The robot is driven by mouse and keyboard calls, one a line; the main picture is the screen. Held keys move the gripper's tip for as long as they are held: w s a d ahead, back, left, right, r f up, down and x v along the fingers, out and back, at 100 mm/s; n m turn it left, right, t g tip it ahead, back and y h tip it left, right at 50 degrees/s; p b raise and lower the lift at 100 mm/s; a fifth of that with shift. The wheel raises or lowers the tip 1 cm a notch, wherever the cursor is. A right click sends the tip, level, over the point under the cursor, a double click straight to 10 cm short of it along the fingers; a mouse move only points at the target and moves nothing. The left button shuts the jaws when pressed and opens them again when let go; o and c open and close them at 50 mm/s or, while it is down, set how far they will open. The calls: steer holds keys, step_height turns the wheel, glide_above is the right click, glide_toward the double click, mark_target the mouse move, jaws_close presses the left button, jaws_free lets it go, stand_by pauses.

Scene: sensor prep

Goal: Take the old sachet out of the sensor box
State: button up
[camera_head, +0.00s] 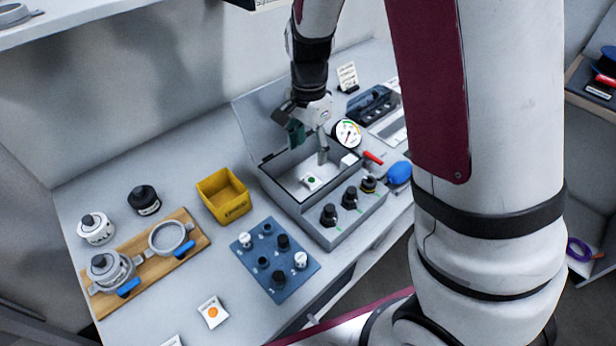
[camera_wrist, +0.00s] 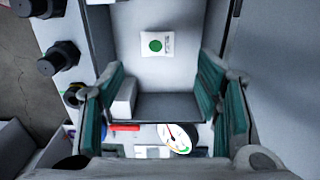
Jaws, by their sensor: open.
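The grey sensor box (camera_head: 287,203) stands open on the bench, its lid tilted back. A small white sachet with a green dot (camera_head: 310,181) lies flat on the box floor; it also shows in the wrist view (camera_wrist: 157,43), clear of the fingers. My gripper (camera_head: 309,147) is at the box opening, above and behind the sachet. In the wrist view my gripper (camera_wrist: 160,88) has its green-padded fingers wide apart with nothing held. A white block (camera_wrist: 124,98) sits in the box beside one finger.
Black knobs (camera_head: 329,214) line the box's front. A round gauge (camera_head: 346,133) and red handle (camera_head: 373,157) are at its right end. A yellow bin (camera_head: 222,195), blue fitting plate (camera_head: 275,260) and wooden board (camera_head: 190,240) stand left. An orange-dot sachet (camera_head: 212,312) lies on the bench.

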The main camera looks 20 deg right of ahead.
mark_target(310, 180)
steer(key=f, duration=0.9)
steer(key=shift+s+f+b, duration=0.2)
steer(key=shift+f+b, duration=0.1)
steer(key=shift+b, duration=0.1)
steer(key=shift+c, duration=0.5)
steer(key=c, duration=0.8)
